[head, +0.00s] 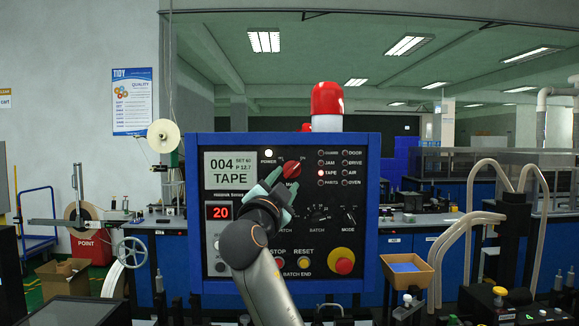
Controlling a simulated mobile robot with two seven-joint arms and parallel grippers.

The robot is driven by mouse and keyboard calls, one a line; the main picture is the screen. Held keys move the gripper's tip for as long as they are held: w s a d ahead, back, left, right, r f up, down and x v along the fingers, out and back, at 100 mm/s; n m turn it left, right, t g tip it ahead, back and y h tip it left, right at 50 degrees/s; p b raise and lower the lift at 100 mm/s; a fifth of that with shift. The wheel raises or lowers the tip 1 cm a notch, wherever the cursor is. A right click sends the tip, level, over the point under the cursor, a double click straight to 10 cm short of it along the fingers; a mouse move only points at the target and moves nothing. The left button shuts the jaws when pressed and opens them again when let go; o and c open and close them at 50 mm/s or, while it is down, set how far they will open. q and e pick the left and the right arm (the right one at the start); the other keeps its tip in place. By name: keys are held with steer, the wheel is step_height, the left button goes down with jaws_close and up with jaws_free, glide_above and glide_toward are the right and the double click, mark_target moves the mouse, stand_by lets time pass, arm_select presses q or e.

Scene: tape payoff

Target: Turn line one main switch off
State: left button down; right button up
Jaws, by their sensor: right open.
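The red rotary main switch (292,170) is on the upper middle of the dark control panel (371,222), with an ON mark beside it. Its handle is tilted; its lower part is close to my fingers. My right gripper (280,184) reaches up from below, with its teal fingers just left of and below the switch. It is open. I cannot tell whether a finger touches the switch. My right wrist hides part of the panel's middle. My left gripper is not in view.
A red beacon (327,99) stands on top. A cardboard box (407,273) is at right.

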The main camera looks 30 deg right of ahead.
mark_target(291, 172)
steer(key=shift+p+x, duration=0.65)
steer(key=shift+x, duration=1.6)
steer(key=shift+c, duration=0.2)
jaws_close()
steer(key=shift+f, duration=0.1)
